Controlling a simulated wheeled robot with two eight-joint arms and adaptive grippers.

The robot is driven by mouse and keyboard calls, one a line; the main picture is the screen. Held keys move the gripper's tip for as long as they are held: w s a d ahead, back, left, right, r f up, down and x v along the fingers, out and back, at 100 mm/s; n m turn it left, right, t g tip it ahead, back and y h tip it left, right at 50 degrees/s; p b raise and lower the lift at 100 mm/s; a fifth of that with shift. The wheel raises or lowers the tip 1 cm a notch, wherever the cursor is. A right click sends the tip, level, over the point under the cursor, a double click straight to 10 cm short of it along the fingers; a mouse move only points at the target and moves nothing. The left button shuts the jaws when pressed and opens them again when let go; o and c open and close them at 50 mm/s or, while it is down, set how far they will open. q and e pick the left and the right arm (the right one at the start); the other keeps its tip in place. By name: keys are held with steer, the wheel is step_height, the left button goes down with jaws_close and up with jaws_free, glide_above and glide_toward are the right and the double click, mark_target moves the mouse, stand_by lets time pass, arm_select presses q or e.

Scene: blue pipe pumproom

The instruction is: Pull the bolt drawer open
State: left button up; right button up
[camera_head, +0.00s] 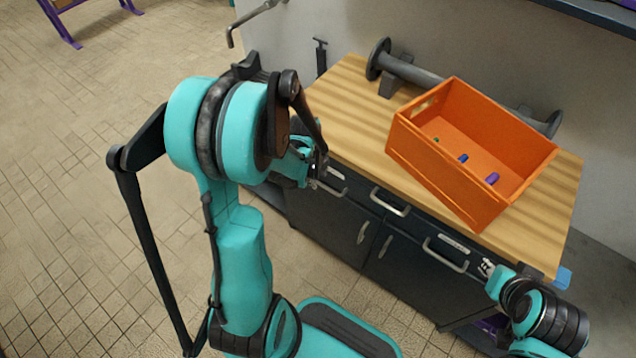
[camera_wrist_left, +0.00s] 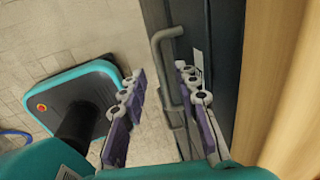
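The workbench front has a row of dark drawers with metal bar handles; their labels are too small to read, so I cannot tell which is the bolt drawer. My left gripper (camera_head: 318,168) is at the leftmost drawer (camera_head: 339,177), partly covering its handle (camera_head: 328,188). In the left wrist view my left gripper (camera_wrist_left: 160,72) is open, with the bar handle (camera_wrist_left: 166,72) between its fingers, nearer the right finger. No grip shows. That drawer looks closed. My right gripper (camera_head: 487,267) is near the right drawer's handle (camera_head: 445,257); its fingers are too small to read.
An orange crate (camera_head: 412,152) with a few small coloured pieces stands on the wooden worktop (camera_head: 350,100). A grey flanged pipe (camera_head: 415,72) lies behind it. Cupboard doors with handles (camera_head: 363,232) are below the drawers.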

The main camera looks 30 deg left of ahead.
arm_select(q)
steer(key=shift+w+f+b, duration=0.25)
steer(key=shift+f+b, duration=0.1)
steer(key=shift+f, duration=0.85)
steer(key=shift+c, duration=0.4)
jaws_close()
steer(key=shift+s, duration=0.1)
